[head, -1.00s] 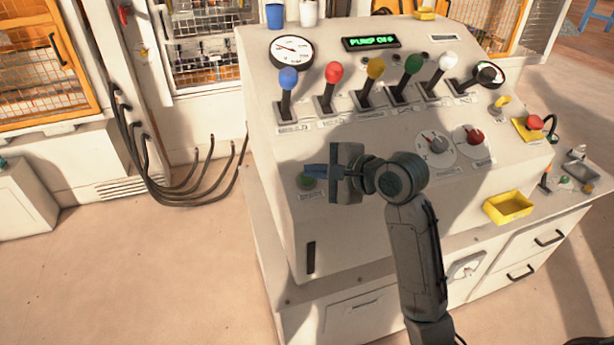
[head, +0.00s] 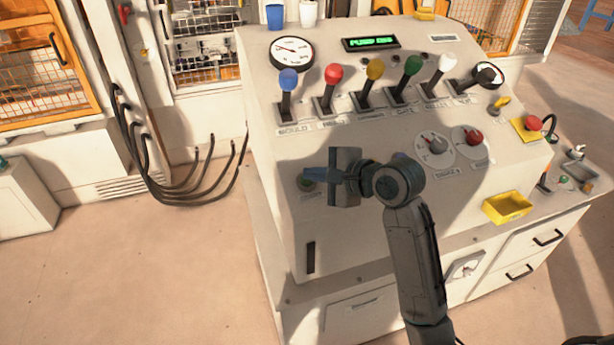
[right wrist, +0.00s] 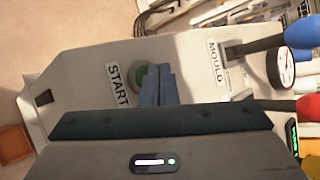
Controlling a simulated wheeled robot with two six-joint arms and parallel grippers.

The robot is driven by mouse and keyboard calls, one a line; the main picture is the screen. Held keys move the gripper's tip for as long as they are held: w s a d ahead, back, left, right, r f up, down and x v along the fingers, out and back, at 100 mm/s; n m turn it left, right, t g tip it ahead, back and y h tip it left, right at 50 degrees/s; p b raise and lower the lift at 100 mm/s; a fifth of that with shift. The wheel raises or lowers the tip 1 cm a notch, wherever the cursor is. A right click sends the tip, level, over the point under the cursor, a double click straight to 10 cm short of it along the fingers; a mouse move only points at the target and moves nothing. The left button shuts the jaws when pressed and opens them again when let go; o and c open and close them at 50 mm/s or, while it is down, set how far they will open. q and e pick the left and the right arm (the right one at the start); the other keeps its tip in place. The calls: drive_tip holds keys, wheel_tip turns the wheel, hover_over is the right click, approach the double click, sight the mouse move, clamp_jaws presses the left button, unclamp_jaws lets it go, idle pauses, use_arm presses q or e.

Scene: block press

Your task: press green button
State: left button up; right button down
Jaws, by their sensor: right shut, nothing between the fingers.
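The green button (head: 306,183) sits on the left of the control panel's sloped face, partly covered by my right gripper (head: 308,176). In the right wrist view the green button (right wrist: 140,76) shows beside a START label (right wrist: 118,84). My right gripper's fingers (right wrist: 158,84) are shut and empty and overlap the button's edge in that view. I cannot tell whether the fingertips touch the button. My left gripper is not in view.
The grey control panel (head: 350,235) carries several levers with coloured knobs, a round gauge (head: 291,52) and two dials. A yellow tray (head: 507,207) sits at the lower right. A red button (head: 534,121) on a yellow base is further right.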

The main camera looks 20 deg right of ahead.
drive_tip(key=shift+w+f, duration=0.2)
drive_tip(key=shift+f, duration=0.3)
idle(0.6)
drive_tip(key=shift+r, duration=0.1)
drive_tip(key=shift+s+r+p, duration=0.4)
drive_tip(key=shift+r+p, duration=0.4)
drive_tip(key=shift+p, duration=0.7)
drive_tip(key=shift+r+p, duration=0.25)
drive_tip(key=shift+p, duration=0.05)
drive_tip(key=shift+s+r+p, duration=0.4)
drive_tip(key=shift+r+p, duration=0.35)
drive_tip(key=shift+r, duration=0.05)
drive_tip(key=shift+s+r+p, duration=0.4)
drive_tip(key=shift+r+p, duration=0.3)
drive_tip(key=shift+r, duration=0.15)
drive_tip(key=shift+s+r+p, duration=0.4)
drive_tip(key=shift+r+p, duration=0.35)
drive_tip(key=shift+r, duration=0.05)
drive_tip(key=shift+d, duration=0.1)
